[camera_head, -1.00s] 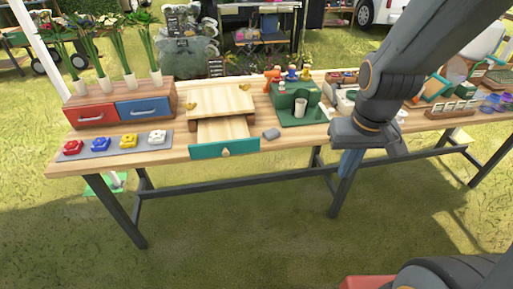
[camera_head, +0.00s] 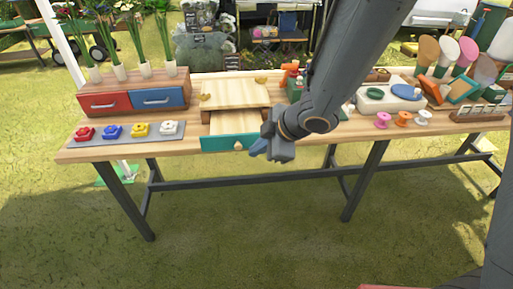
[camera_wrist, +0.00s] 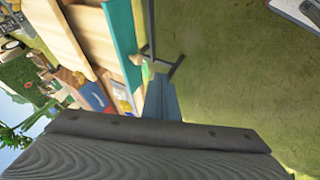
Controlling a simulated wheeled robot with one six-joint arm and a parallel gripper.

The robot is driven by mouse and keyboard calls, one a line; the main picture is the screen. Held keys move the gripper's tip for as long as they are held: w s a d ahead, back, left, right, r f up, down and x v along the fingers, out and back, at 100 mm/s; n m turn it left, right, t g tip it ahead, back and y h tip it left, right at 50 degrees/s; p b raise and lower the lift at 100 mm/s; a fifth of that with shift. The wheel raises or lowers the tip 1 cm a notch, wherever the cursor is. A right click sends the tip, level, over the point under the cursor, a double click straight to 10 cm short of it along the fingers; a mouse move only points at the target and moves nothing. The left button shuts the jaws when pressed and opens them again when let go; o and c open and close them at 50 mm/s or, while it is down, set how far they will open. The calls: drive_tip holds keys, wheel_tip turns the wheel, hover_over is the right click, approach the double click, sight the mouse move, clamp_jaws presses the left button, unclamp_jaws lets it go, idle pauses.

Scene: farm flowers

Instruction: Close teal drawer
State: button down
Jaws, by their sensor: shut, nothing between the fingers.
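The teal drawer (camera_head: 230,142) sits in a light wooden box (camera_head: 232,93) on the long table. It is pulled out toward me, with part of its wooden inside showing behind the teal front. A pale round knob (camera_head: 238,145) is on the front. My gripper (camera_head: 260,149) is just in front of the drawer's right end, close to the teal face; I cannot tell whether it touches. In the wrist view the teal front (camera_wrist: 122,40) runs beside the knob (camera_wrist: 137,59), and my gripper's shut fingers (camera_wrist: 160,88) point toward that knob.
A chest with a red drawer (camera_head: 104,102) and a blue drawer (camera_head: 158,98) stands left, both shut. A grey mat (camera_head: 100,137) with colored flower-shaped pieces lies before it. Spools (camera_head: 403,119) and a pale device (camera_head: 388,102) are right of my arm. Open grass lies in front.

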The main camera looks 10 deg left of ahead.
sight(244, 148)
drive_tip(key=shift+w+a+f+p, duration=0.15)
drive_tip(key=shift+w+a+f, duration=0.7)
drive_tip(key=shift+w+f, duration=0.2)
drive_tip(key=shift+w+a+f+p, duration=0.2)
drive_tip(key=shift+w+a+f, duration=0.6)
drive_tip(key=shift+w+f, duration=0.25)
drive_tip(key=shift+w+a+f+p, duration=0.15)
drive_tip(key=shift+w+a+f, duration=0.7)
drive_tip(key=shift+w+f, duration=0.2)
drive_tip(key=shift+w, duration=0.1)
